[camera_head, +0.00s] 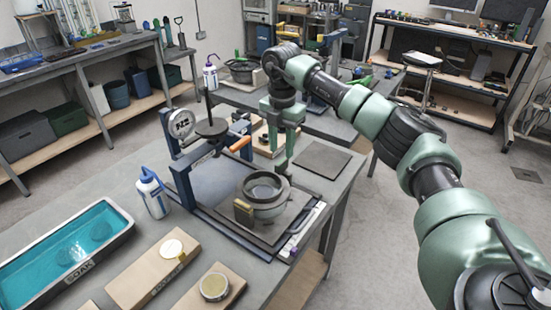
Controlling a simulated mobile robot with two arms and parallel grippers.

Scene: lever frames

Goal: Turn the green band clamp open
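A round grey-olive ring assembly (266,206), with a pale disc in its middle and a brass-coloured block (243,212) on its front left, sits on a dark plate on the bench. It may carry the band clamp, but I cannot make out a clearly green band on it. My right gripper (284,168) points down at the ring's back right edge. Its fingertips look close to the rim, but I cannot tell whether they touch it. The fingers are small and seen edge-on, so their opening is unclear. My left gripper is out of view.
A blue press frame (183,180) with a round dial (182,123) stands left of the ring. A dark mat (322,159) lies at right.

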